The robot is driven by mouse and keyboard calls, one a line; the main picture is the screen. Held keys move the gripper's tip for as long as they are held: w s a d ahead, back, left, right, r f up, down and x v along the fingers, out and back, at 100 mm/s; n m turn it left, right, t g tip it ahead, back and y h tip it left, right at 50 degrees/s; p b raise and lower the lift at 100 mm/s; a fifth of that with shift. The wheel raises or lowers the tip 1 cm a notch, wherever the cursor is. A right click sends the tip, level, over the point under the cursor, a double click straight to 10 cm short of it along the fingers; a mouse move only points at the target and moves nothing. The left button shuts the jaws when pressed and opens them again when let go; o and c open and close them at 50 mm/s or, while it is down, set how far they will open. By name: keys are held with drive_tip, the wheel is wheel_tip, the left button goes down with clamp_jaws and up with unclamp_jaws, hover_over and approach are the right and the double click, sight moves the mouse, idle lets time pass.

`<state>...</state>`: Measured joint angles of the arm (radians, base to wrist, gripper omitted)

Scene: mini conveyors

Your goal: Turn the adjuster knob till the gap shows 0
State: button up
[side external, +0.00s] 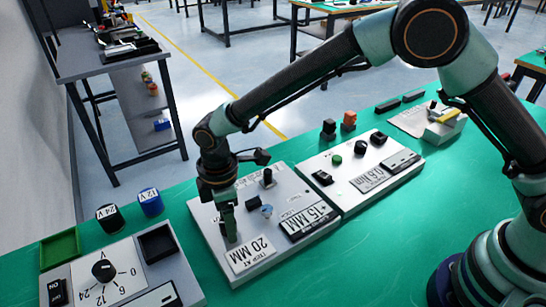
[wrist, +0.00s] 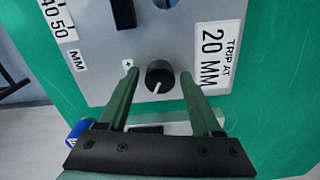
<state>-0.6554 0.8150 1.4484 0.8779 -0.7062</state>
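A round black knob (wrist: 160,76) with a white pointer line sits on a grey panel (wrist: 107,55), between a "+" mark and a "TRIP AT 20 MM" label (wrist: 212,55). My gripper (wrist: 158,74) is open, its two green fingers on either side of the knob with a small gap showing at each side. A display there (side external: 308,219) reads "15 MM". Whether the fingertips reach down to the panel is unclear.
A second panel (side external: 330,198) adjoins on the right with its own knobs and a small reading. A third panel (side external: 130,265) with a numbered dial is at the front left. Two capped cylinders (side external: 150,202) marked 12 V and 24 V stand behind it.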

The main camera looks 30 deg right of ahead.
clamp_jaws()
drive_tip(key=m, duration=0.4)
drive_tip(key=shift+m, duration=0.4)
drive_tip(key=m, duration=0.9)
drive_tip(key=shift+m, duration=1.9)
